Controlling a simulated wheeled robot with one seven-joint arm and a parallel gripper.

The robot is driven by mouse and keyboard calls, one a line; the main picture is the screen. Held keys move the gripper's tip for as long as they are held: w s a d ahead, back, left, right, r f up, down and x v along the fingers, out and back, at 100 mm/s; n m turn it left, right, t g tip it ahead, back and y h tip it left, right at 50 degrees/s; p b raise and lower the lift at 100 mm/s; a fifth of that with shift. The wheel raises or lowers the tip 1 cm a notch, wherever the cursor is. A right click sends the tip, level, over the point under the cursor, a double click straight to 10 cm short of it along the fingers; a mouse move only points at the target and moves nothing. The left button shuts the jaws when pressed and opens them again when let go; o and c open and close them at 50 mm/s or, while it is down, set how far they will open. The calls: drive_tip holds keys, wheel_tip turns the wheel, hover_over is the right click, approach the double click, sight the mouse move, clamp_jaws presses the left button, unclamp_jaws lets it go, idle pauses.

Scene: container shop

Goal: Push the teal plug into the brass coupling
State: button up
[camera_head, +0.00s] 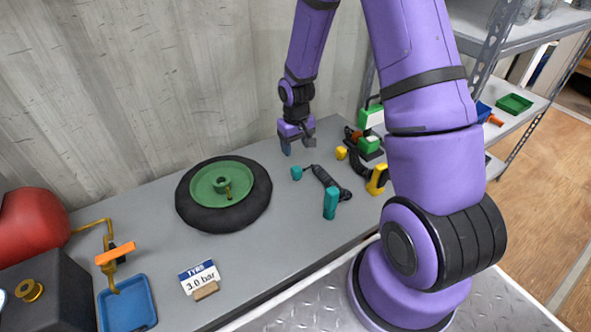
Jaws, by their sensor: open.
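At the far left a brass pipe (93,228) with an orange lever (116,253) ends above a blue tray. A round brass fitting (30,290) sits on a dark box. I cannot tell which brass part is the coupling.
A tyre with a green rim (222,190) lies mid-bench, with a "3.0 bar" sign (200,277) before it. A blue tray (128,305) and red tank (32,228) are at left. Yellow and green tools (370,145) crowd the right. A metal shelf (510,40) stands behind.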

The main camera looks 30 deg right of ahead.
sight(297, 168)
drive_tip(key=shift+w+f, duration=0.15)
drive_tip(key=shift+f, duration=0.5)
drive_tip(key=shift+d+f, duration=0.1)
drive_tip(key=shift+f, duration=2.65)
drive_tip(key=shift+f, duration=0.1)
drive_tip(key=shift+w+d+f, duration=0.15)
drive_tip(key=shift+f, duration=1.1)
drive_tip(key=shift+w+d+f, duration=0.1)
drive_tip(key=shift+w+f, duration=0.05)
drive_tip(key=shift+f, duration=1.1)
